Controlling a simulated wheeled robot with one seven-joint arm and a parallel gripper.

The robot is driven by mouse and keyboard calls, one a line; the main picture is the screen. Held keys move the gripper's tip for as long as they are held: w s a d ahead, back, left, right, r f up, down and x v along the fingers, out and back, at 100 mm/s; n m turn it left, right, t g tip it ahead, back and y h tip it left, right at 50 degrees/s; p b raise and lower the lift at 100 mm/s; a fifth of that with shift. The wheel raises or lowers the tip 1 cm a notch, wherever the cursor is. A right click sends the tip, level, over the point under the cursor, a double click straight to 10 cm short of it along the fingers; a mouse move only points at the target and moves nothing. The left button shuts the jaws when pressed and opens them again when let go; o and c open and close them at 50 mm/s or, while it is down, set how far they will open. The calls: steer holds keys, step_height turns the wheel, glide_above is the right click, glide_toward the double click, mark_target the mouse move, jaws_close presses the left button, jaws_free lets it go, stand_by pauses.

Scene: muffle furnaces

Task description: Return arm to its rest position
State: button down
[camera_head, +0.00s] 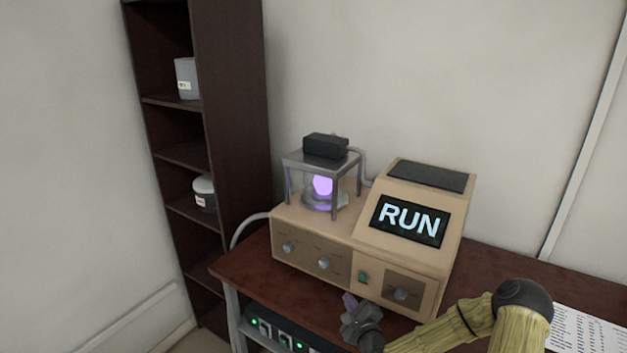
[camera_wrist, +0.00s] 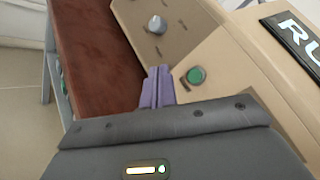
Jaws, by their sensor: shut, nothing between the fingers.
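My gripper (camera_head: 349,301) is at the lower middle of the head view, in front of the beige machine (camera_head: 312,245). In the wrist view its purple fingers (camera_wrist: 157,88) are together with nothing between them. They point at the machine's front, next to the green button (camera_wrist: 196,75). I cannot tell whether they touch the panel. The same green button (camera_head: 363,277) shows in the head view just above the gripper. My arm reaches in from the lower right. The machine's screen (camera_head: 409,220) reads "RUN", and a purple glow (camera_head: 323,185) shows under the metal stand on its left.
The machine stands on a dark red-brown table (camera_head: 225,266). A printed sheet (camera_head: 588,332) lies at the table's right. A dark shelf (camera_head: 233,120) with containers stands at the left. Equipment with green lights (camera_head: 284,338) sits below the tabletop. Knobs (camera_head: 324,263) line the machine's front.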

steer(key=s+a+n+g, duration=0.4)
steer(key=s+n+g, duration=0.4)
steer(key=n, duration=0.6)
steer(key=s+d+r+n+g+h, duration=0.1)
steer(key=s+d+r+n+g, duration=0.1)
steer(key=s+r, duration=0.4)
steer(key=s+d+r+n+g+h, duration=0.2)
steer(key=s+r+n, duration=0.4)
steer(key=s, duration=0.7)
steer(key=shift+d+n+g, duration=0.45)
steer(key=shift+n+g, duration=0.15)
steer(key=shift+g, duration=0.3)
steer(key=shift+w, duration=0.1)
steer(key=shift+r, duration=0.1)
